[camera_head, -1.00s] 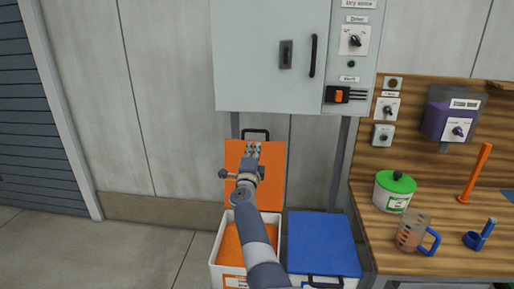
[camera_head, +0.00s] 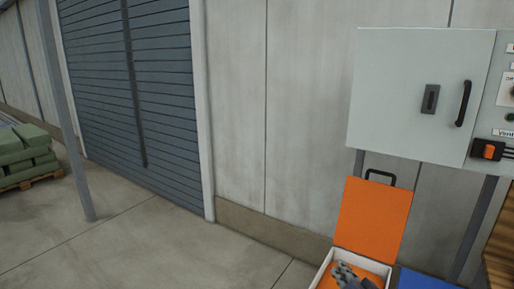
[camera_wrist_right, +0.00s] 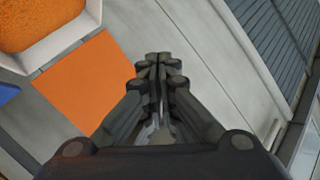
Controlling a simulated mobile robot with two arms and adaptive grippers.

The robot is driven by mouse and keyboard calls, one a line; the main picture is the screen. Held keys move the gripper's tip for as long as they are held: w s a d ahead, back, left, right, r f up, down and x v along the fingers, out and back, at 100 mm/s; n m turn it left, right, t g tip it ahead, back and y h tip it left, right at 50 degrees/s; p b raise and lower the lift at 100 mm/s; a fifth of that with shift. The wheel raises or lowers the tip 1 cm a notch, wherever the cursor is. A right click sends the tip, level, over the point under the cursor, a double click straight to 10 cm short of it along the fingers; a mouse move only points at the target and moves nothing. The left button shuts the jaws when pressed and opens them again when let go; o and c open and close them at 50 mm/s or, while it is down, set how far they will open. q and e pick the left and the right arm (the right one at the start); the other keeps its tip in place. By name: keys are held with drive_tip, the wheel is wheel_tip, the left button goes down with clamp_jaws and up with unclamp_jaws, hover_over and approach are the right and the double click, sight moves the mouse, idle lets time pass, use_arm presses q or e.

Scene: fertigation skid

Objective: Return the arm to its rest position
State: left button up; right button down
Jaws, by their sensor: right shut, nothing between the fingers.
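My right gripper (camera_head: 347,275) shows at the bottom edge of the head view, in front of the open orange bin. In the right wrist view my gripper (camera_wrist_right: 158,62) has its fingers together with nothing between them. The bin's orange lid (camera_head: 374,219) stands raised against the wall side. Its white rim (camera_head: 374,265) shows partly, and orange contents are inside. The wrist view also shows the orange lid (camera_wrist_right: 82,82) and the bin's white rim (camera_wrist_right: 75,42) at upper left. I cannot tell the distance between gripper and bin. My left gripper is not in view.
A grey cabinet (camera_head: 415,95) hangs on the wall above the bin. A blue lid (camera_head: 425,280) is at the lower right. A grey post (camera_head: 68,120) and a pallet of green sacks (camera_head: 25,155) stand at left. The concrete floor (camera_head: 150,245) between is clear.

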drive_tip(key=s+a+f+n+g, duration=0.25)
drive_tip(key=s+f, duration=0.25)
drive_tip(key=s, duration=0.4)
drive_tip(key=s+a+f+n+g, duration=0.2)
drive_tip(key=s+f+n+g, duration=0.15)
drive_tip(key=s, duration=0.45)
drive_tip(key=s+f+n+g+h, duration=0.25)
drive_tip(key=s+g, duration=0.35)
drive_tip(key=s, duration=1.7)
wheel_tip(320, 180, down, 25)
drive_tip(key=g, duration=0.1)
drive_tip(key=s+d+f, duration=0.2)
drive_tip(key=s+f, duration=0.6)
drive_tip(key=s, duration=0.1)
drive_tip(key=s+d+f+g, duration=0.1)
drive_tip(key=s+f, duration=0.8)
drive_tip(key=shift+d+y, duration=0.35)
drive_tip(key=shift+d, duration=0.05)
drive_tip(key=shift+s, duration=0.1)
